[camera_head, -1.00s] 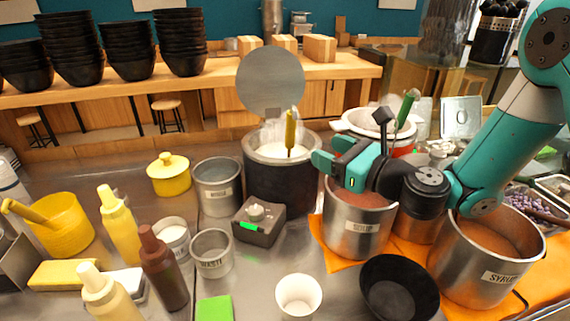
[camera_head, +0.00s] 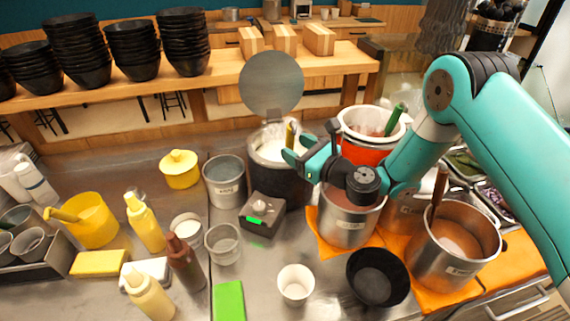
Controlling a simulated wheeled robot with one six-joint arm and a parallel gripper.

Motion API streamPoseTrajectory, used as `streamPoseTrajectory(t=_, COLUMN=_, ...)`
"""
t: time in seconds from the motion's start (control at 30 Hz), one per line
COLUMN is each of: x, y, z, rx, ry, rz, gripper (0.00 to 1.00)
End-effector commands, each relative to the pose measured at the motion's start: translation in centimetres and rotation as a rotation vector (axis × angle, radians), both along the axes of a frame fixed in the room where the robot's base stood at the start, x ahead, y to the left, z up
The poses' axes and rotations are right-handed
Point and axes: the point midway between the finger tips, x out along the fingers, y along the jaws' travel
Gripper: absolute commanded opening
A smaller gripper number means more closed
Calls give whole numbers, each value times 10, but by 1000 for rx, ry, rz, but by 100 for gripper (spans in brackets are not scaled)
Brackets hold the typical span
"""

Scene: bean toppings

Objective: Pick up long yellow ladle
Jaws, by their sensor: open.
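The long yellow ladle (camera_head: 290,134) stands upright in the dark round cooker (camera_head: 266,178), whose round grey lid (camera_head: 271,84) is raised behind it. Only the upper part of its handle shows; the lower end is hidden in the cooker and behind my gripper. My gripper (camera_head: 292,158) is open, pointing left over the cooker's right rim. Its fingertips are at or just in front of the handle in the picture. I cannot tell whether they touch it or whether the handle lies between them.
A soup pot (camera_head: 348,222) stands under my gripper. A red-banded pot (camera_head: 367,150) with a green-handled tool is behind it. A syrup pot (camera_head: 425,262) stands at right. A yellow pot (camera_head: 90,222) with a yellow handle is at left. A white cup (camera_head: 296,284) and black bowl (camera_head: 378,276) are in front.

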Motion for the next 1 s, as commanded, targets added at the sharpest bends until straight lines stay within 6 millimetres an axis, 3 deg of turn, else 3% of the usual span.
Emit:
streamPoseTrajectory(t=0.4, x=34, y=29, z=0, rx=-1, ry=-2, rz=4, gripper=58)
streamPoseTrajectory(t=0.73, x=40, y=34, z=-4, rx=1, ry=1, rz=1, gripper=58)
streamPoseTrajectory(t=0.77, x=40, y=34, z=-4, rx=0, ry=0, rz=1, gripper=56)
streamPoseTrajectory(t=1.0, x=40, y=34, z=-4, rx=0, ry=0, rz=0, gripper=1)
